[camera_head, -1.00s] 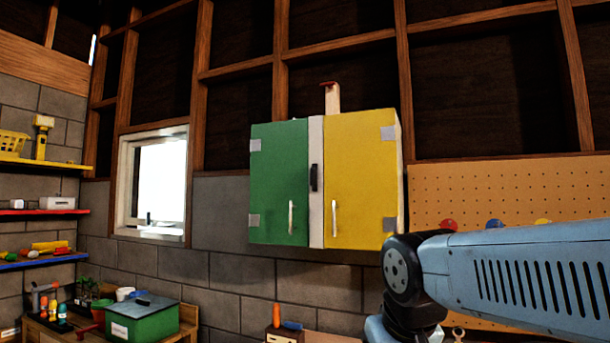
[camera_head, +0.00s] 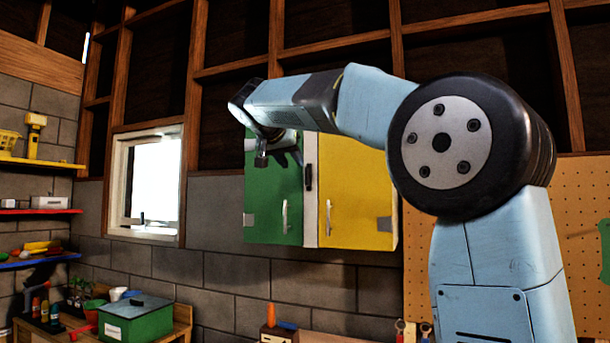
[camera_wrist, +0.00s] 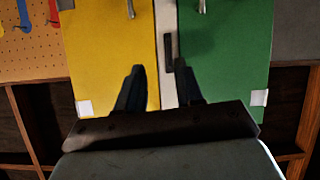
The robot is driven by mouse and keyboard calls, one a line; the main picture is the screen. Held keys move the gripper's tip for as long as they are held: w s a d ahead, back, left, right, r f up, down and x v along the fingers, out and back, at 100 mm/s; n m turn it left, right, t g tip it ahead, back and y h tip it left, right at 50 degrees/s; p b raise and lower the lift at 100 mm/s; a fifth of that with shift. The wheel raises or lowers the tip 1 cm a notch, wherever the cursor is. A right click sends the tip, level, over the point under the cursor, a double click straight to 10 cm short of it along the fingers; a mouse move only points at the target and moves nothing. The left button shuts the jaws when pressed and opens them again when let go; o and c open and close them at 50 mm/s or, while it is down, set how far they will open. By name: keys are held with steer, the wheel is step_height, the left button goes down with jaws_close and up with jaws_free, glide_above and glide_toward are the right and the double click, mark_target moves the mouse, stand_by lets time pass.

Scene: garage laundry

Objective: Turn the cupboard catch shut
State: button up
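The cupboard has a green door (camera_head: 262,205) on the left and a yellow door (camera_head: 350,195) on the right, with a white strip between them. The black catch (camera_head: 308,178) stands upright on that strip. Both doors look closed. In the wrist view, which is upside down, the catch (camera_wrist: 169,50) shows just beyond my gripper (camera_wrist: 160,67). The two dark fingers are apart with nothing between them, one over the yellow door and one at the strip's green edge. In the head view my arm crosses the cupboard's top; the fingers are not clear there.
Pale handles hang low on both doors, such as the green door's (camera_head: 285,216). A window (camera_head: 146,185) is left of the cupboard. A pegboard (camera_head: 575,190) is at the right. A green box (camera_head: 135,322) sits on the bench below left.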

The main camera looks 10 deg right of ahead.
mark_target(306, 174)
steer(key=shift+m+t+h, duration=0.3)
steer(key=shift+m, duration=0.4)
steer(key=w+d, duration=0.2)
steer(key=w, duration=0.2)
steer(key=w+d+f, duration=0.1)
steer(key=w+d, duration=0.2)
steer(key=w, duration=0.1)
steer(key=w+d+f, duration=0.1)
steer(key=w+d, duration=0.1)
steer(key=w, duration=0.3)
steer(key=shift+w+d+f, duration=0.1)
steer(key=shift+d+f, duration=0.05)
steer(key=shift+d, duration=0.1)
steer(key=shift+c, duration=0.3)
